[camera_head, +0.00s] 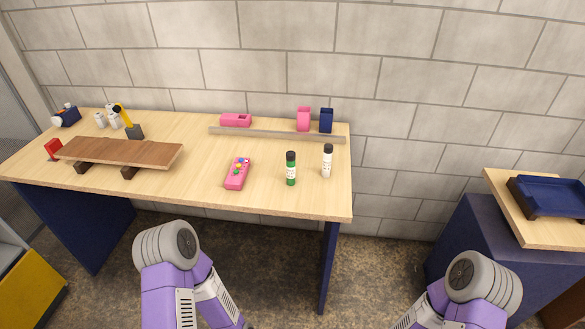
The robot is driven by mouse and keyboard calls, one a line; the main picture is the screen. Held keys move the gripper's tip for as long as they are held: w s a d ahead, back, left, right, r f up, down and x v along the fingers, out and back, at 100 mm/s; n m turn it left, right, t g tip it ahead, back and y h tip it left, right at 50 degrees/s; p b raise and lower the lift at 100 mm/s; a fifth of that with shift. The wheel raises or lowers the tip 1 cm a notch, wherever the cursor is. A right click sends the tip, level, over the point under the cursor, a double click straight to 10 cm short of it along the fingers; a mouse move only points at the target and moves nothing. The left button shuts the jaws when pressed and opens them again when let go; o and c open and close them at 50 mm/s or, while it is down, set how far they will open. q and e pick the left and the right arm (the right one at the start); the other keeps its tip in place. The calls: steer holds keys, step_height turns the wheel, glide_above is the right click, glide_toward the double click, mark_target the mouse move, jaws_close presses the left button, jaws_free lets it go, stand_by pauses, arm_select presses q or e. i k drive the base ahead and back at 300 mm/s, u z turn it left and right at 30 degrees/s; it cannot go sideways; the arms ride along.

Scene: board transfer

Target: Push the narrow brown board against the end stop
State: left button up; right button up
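The narrow brown board (122,151) lies flat across two dark supports on the left part of the wooden table. A small red block (53,150), which looks like the end stop, stands at the board's left end. I cannot tell whether the board touches it or a small gap lies between them. Purple and grey links of both my arms show at the bottom of the view, in front of and below the table edge. Neither of my grippers is in view.
On the table (270,200) are a pink remote-like box (237,173), a green bottle (291,169) and a white bottle (327,161). A grey rail (275,135) runs behind them, with pink and blue holders. A blue tray (552,196) sits on a separate stand at right.

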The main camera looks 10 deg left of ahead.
mark_target(146, 155)
steer(key=u, duration=1.5)
steer(key=i, duration=0.15)
steer(key=z, duration=0.05)
